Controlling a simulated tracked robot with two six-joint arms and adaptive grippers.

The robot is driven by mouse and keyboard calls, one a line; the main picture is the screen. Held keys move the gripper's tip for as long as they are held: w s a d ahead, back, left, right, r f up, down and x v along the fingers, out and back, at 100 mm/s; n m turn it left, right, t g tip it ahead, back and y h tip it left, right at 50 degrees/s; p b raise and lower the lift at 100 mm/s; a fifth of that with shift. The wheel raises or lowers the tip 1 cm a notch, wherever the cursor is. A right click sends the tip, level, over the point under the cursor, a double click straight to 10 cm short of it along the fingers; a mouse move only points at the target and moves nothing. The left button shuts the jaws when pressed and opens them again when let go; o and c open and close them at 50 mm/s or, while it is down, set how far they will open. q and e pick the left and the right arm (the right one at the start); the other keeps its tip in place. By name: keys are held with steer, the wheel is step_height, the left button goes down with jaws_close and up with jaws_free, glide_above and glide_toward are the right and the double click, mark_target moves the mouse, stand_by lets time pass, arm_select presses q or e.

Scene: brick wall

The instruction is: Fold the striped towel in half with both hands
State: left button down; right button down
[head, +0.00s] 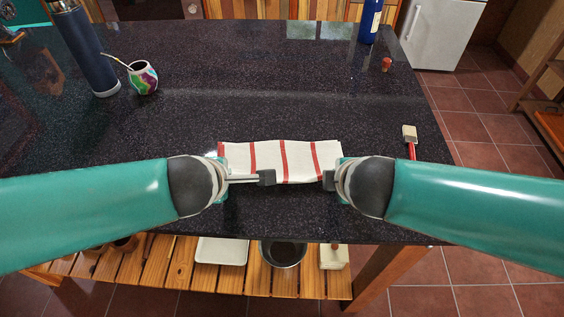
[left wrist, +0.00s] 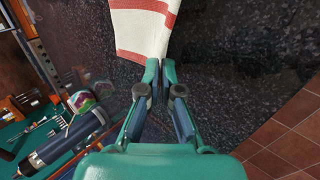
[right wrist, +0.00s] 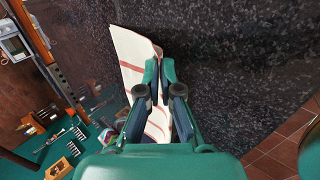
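The striped towel (head: 268,155), white with red stripes, is near the front edge of the dark counter, in front of my two arms. My left gripper (head: 268,177) is at its near side; in the left wrist view its fingers (left wrist: 159,72) are close together with the towel (left wrist: 140,25) narrowing in between the tips. My right gripper (head: 328,180) is at the towel's near right corner. In the right wrist view its fingers (right wrist: 159,70) close on the towel's edge (right wrist: 132,55). The grippers partly hide the near edge.
A dark bottle (head: 92,50) and a patterned mate cup (head: 144,77) stand at the back left. A blue bottle (head: 370,22) and a small red-brown item (head: 386,64) are at the back right. A brush (head: 410,135) lies at the right edge. The counter (head: 270,100) beyond the towel is clear.

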arm_select(q)
steer(key=shift+s+f, duration=0.15)
arm_select(e)
steer(key=shift+s+f, duration=0.15)
steer(key=shift+s, duration=0.05)
arm_select(q)
steer(key=c, duration=1)
jaws_free()
steer(key=shift+c, duration=0.2)
arm_select(e)
steer(key=c, duration=1)
jaws_free()
steer(key=shift+c, duration=0.2)
arm_select(q)
steer(key=shift+s+r, duration=0.1)
steer(key=shift+r, duration=0.45)
arm_select(e)
steer(key=shift+s+r, duration=0.1)
steer(key=shift+r, duration=0.45)
arm_select(q)
steer(key=v, duration=1)
steer(key=shift+w, duration=0.25)
arm_select(e)
steer(key=v, duration=1)
steer(key=shift+w, duration=0.25)
